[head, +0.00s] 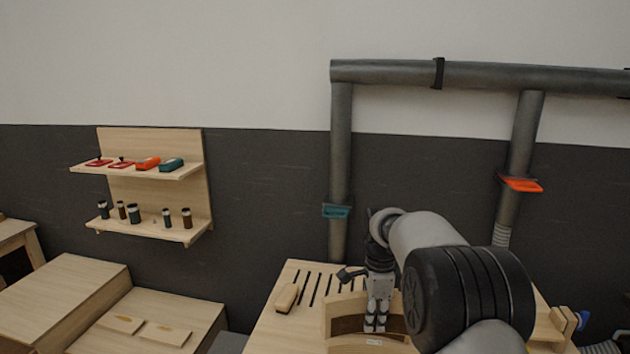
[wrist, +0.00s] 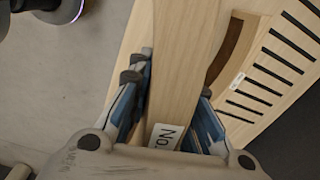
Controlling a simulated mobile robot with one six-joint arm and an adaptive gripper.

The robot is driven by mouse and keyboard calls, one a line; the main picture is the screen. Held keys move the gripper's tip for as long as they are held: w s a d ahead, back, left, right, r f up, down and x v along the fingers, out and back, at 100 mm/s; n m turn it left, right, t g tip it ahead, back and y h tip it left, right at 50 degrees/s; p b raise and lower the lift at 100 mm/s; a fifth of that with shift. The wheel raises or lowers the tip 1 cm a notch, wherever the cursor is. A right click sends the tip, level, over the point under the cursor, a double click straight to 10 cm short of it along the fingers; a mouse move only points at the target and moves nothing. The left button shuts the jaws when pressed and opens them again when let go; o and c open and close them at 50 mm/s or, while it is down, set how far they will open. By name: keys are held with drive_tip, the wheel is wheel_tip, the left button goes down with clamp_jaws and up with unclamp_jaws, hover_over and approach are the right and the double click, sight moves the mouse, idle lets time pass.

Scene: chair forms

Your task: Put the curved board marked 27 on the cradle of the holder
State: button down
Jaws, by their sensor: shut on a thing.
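My gripper (wrist: 172,95) is shut on a long pale wooden board (wrist: 180,60), with one finger on each side of it. A white label on the board reads "No."; its number is hidden, so I cannot tell if it is 27. The holder's cradle (wrist: 229,50), a dark curved strip, shows just right of the board in the wrist view. In the head view my gripper (head: 376,318) points down in front of the dark curved cradle (head: 347,324). There I cannot clearly separate the held board from the holder. Contact between board and cradle cannot be told.
The slotted worktop (head: 290,325) carries a small wooden block (head: 287,298) left of my gripper. Blue and wooden pieces (head: 570,320) sit at the right. A grey duct (head: 340,150) stands behind. A wall shelf (head: 150,185) and low wooden boxes (head: 150,310) are at the left.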

drive_tip(key=s+f+n, duration=0.4)
drive_tip(key=s+n, duration=0.4)
drive_tip(key=n, duration=0.1)
drive_tip(key=s+f+n+b, duration=0.1)
drive_tip(key=s+f+n, duration=0.4)
drive_tip(key=s+n, duration=0.4)
drive_tip(key=shift+f, duration=0.3)
drive_tip(key=shift+d+r, duration=0.1)
drive_tip(key=shift+r, duration=0.15)
